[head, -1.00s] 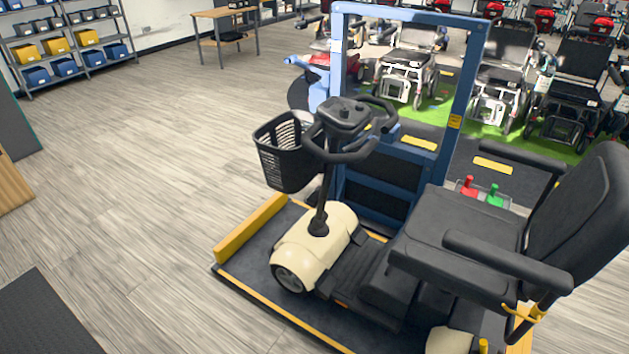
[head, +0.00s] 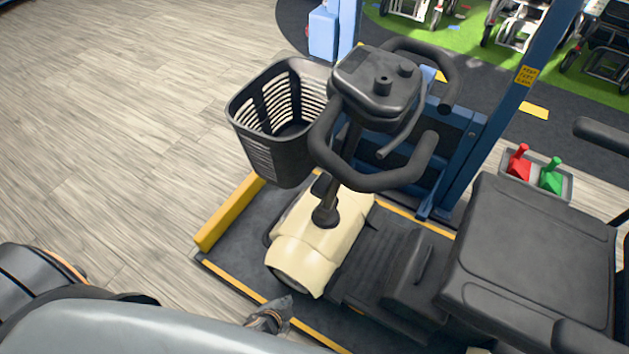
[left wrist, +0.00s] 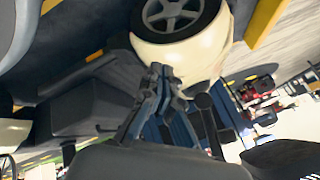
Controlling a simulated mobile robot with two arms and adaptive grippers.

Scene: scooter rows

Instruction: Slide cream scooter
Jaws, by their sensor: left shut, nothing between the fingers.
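The cream scooter (head: 318,238) stands on a dark platform edged in yellow. It has a black front basket (head: 280,120), black handlebars (head: 375,120) and a black seat (head: 535,260). My left arm crosses the bottom of the head view, and my left gripper (head: 276,310) is shut and empty beside the scooter's cream front cover, at the platform's near edge. In the left wrist view the shut fingers (left wrist: 163,85) appear just in front of the scooter's cream body (left wrist: 195,55) and wheel. Whether they touch it I cannot tell. My right gripper is not in view.
The platform (head: 222,262) has a raised yellow bar at its left end. A blue frame (head: 480,130) stands behind the scooter. A grey tray (head: 535,178) holds a red and a green handle at the right. Wheelchairs stand on green flooring behind. The wooden floor at left is clear.

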